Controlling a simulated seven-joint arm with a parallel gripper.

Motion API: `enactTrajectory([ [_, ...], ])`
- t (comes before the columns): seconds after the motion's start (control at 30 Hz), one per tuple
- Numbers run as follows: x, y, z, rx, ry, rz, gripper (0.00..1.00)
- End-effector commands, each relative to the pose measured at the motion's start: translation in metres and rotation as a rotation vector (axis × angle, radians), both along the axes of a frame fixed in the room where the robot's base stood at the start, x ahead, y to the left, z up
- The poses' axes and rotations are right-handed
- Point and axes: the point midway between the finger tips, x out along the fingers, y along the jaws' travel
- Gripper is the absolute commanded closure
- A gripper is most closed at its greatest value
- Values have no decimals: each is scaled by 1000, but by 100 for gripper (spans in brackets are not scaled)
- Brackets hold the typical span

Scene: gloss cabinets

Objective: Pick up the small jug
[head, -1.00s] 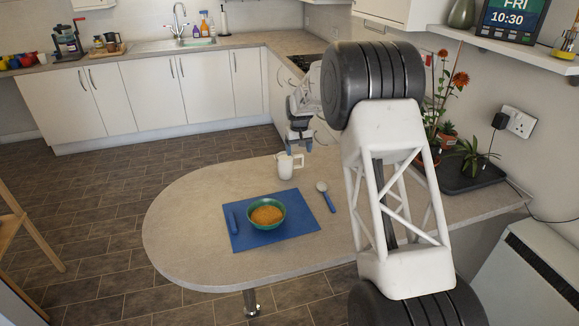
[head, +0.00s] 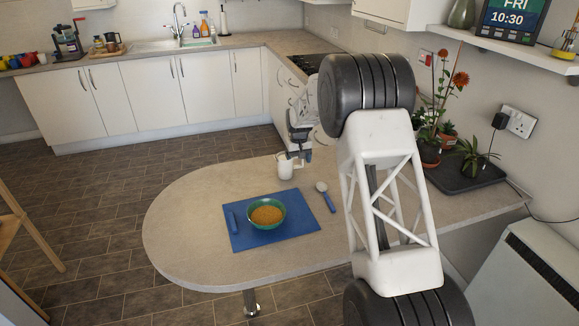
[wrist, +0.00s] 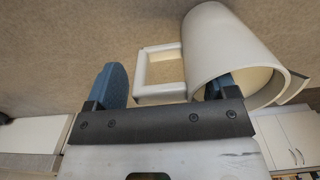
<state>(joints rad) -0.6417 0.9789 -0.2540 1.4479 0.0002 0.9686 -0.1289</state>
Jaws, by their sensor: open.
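The small white jug (head: 285,172) stands upright on the counter, behind the blue mat. In the wrist view the jug (wrist: 229,38) fills the upper right, with its squared handle (wrist: 146,70) pointing left. My gripper (wrist: 165,76) is open, with the handle between its two blue fingers. The left finger is outside the handle. The right finger is at the jug's mouth and seems to dip inside the rim; its tip is partly hidden. In the head view my gripper (head: 300,151) is right at the jug's handle side and covers part of it.
A green bowl of orange-brown food (head: 267,214) sits on a blue mat (head: 295,238) with a blue-handled utensil. A spoon (head: 326,196) lies to the mat's right. Potted plants on a dark tray (head: 458,182) stand at the right. The counter's left end is clear.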

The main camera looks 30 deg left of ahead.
Motion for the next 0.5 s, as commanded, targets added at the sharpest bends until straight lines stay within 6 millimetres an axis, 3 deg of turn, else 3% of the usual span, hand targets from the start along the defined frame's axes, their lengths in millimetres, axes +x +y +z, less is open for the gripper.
enactTrajectory([
  [0.27, 0, 0, 0, 0, 0, 0, 22],
  [0.5, 0, 0, 0, 0, 0, 0, 55],
])
